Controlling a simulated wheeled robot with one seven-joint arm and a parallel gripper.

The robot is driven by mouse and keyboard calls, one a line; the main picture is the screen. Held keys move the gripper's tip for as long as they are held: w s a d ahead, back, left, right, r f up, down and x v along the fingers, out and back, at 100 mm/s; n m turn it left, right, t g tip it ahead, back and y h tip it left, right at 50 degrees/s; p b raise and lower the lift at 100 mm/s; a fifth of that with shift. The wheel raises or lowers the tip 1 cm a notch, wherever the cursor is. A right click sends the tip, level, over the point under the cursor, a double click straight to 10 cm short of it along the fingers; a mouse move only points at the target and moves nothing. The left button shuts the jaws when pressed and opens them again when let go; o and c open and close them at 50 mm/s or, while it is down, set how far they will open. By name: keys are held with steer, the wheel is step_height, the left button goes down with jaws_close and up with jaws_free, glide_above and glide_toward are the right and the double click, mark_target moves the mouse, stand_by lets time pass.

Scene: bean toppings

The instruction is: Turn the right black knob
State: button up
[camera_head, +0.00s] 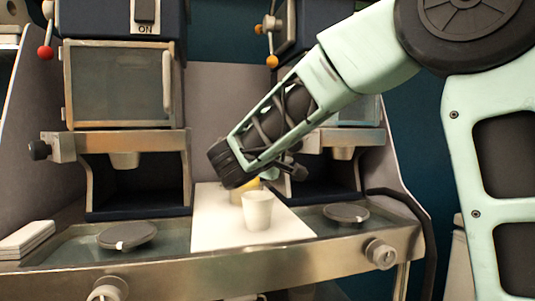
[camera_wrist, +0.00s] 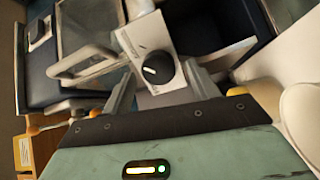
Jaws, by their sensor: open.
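The right black knob (camera_wrist: 158,68) shows in the wrist view as a round dark knob with a short white mark, on a pale metal block (camera_wrist: 150,45). My gripper (camera_wrist: 163,86) is open in the wrist view, with one grey finger on each side, and the knob lies ahead between the fingertips. I cannot tell whether either finger touches it. In the head view my wrist covers the area left of the right machine (camera_head: 343,138), and I cannot make out the knob there.
The left machine has its own black knob (camera_head: 39,150). A white cup (camera_head: 257,210) stands on a white board (camera_head: 215,232) below my wrist, with a yellow object (camera_head: 245,188) behind it. A pale door handle (camera_wrist: 85,65) is close to my left finger in the wrist view.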

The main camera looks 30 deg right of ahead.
steer(key=b+v, duration=0.1)
steer(key=v, duration=1.4)
steer(key=shift+s+a, duration=0.15)
steer(key=shift+a, duration=0.2)
steer(key=shift+f, duration=0.15)
